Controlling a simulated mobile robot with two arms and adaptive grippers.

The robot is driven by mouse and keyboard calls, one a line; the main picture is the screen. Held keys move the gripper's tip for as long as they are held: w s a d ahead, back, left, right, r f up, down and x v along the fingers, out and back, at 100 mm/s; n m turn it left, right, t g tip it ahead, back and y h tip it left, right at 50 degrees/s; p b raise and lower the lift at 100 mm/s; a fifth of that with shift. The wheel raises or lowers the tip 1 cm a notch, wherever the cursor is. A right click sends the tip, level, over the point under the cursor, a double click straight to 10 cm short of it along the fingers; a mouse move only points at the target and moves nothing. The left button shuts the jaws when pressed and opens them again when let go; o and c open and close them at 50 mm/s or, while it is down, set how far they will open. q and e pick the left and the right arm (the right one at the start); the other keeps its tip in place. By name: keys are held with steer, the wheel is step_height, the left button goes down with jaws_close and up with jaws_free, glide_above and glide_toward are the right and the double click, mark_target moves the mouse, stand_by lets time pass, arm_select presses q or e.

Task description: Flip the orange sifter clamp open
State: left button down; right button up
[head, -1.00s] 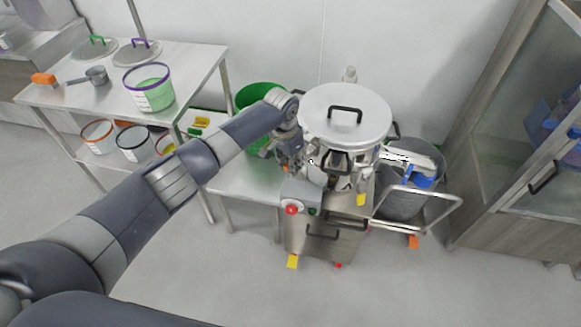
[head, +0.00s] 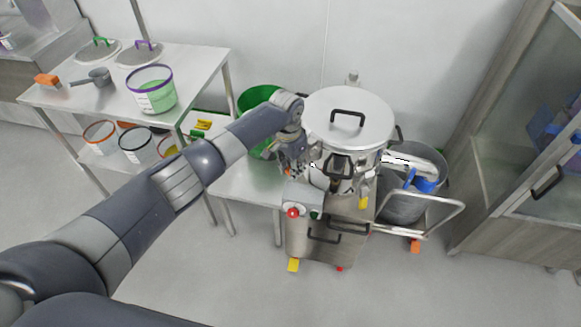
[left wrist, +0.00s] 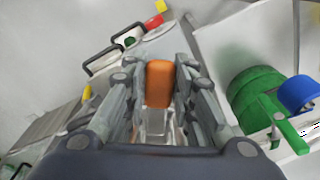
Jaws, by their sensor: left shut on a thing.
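The sifter (head: 375,135) is a steel drum with a round lid and black handle, standing on a steel cart. The orange sifter clamp (left wrist: 159,84) shows in the left wrist view as a rounded orange tab with a pale, clear-looking part below it. My left gripper (left wrist: 160,72) has its fingers on both sides of the tab and is shut on it. In the head view my left gripper (head: 292,166) is at the left side of the sifter, and its wrist and fingers hide most of the clamp. My right gripper is not in view.
A grey control box (head: 302,196) with a red button sits just below the gripper. A green bucket (head: 252,98) stands behind my wrist. A shelf table (head: 115,75) with buckets and lids is at left, a glass cabinet (head: 530,130) at right. The floor in front is clear.

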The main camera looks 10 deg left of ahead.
arm_select(q)
steer(key=shift+w+d+r, duration=0.45)
steer(key=shift+w+r, duration=0.15)
steer(key=shift+r, duration=0.15)
steer(key=c, duration=1.3)
jaws_free()
steer(key=shift+c, duration=0.2)
steer(key=shift+w+d+f, duration=0.1)
steer(key=shift+d+f, duration=0.15)
steer(key=shift+f, duration=0.05)
steer(key=shift+a+r, duration=0.2)
steer(key=r, duration=0.7)
steer(key=s+r, duration=0.1)
steer(key=r, duration=0.3)
steer(key=shift+a+r, duration=0.1)
steer(key=shift+r, duration=0.2)
